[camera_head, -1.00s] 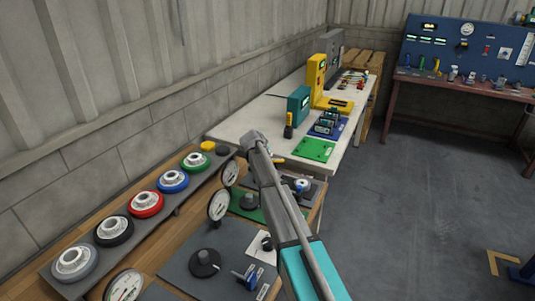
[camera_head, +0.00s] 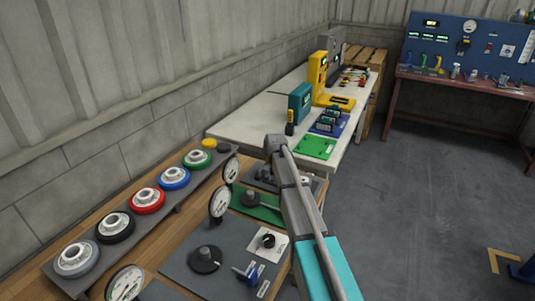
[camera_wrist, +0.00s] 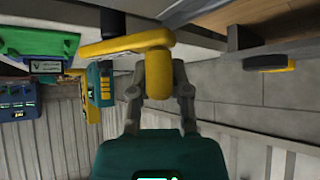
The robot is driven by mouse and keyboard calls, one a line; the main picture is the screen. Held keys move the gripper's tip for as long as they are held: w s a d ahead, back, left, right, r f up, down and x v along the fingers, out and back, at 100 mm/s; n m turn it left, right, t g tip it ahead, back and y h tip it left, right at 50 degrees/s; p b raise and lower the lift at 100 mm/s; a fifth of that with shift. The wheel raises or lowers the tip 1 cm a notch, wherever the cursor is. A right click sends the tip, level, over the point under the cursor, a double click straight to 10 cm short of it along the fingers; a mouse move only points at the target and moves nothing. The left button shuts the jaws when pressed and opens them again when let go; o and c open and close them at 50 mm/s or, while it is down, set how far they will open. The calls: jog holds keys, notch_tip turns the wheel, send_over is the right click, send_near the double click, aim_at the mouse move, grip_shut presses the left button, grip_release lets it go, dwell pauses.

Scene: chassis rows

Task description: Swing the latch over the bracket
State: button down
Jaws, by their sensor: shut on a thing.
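In the wrist view my gripper (camera_wrist: 159,68) is shut on the thick rounded yellow end of the latch (camera_wrist: 158,78), one grey finger on each side. The latch's yellow arm (camera_wrist: 108,46) runs from this end to the left in the wrist view. In the head view my own arm covers the gripper and the latch. I cannot make out the bracket for certain in either view.
A green plate (camera_head: 315,147), a blue stand (camera_head: 328,123) and a teal box (camera_head: 299,103) stand on the pale bench (camera_head: 258,118) near my arm. Dial gauges (camera_head: 220,203) and a row of coloured wheels (camera_head: 147,201) lie to the left.

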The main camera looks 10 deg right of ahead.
jog(key=shift+s+d+n+g+y, duration=0.1)
jog(key=shift+s+n+g+y, duration=0.15)
jog(key=shift+n+y, duration=0.6)
jog(key=shift+s+d+n+g+y, duration=0.15)
jog(key=shift+s+n+y, duration=0.35)
jog(key=shift+n, duration=0.6)
jog(key=shift+s+d+n+g+y, duration=0.1)
jog(key=shift+s+n+g+y, duration=0.1)
jog(key=shift+n+y, duration=0.65)
jog(key=shift+s, duration=0.1)
jog(key=c, duration=0.7)
grip_release()
jog(key=shift+a, duration=0.1)
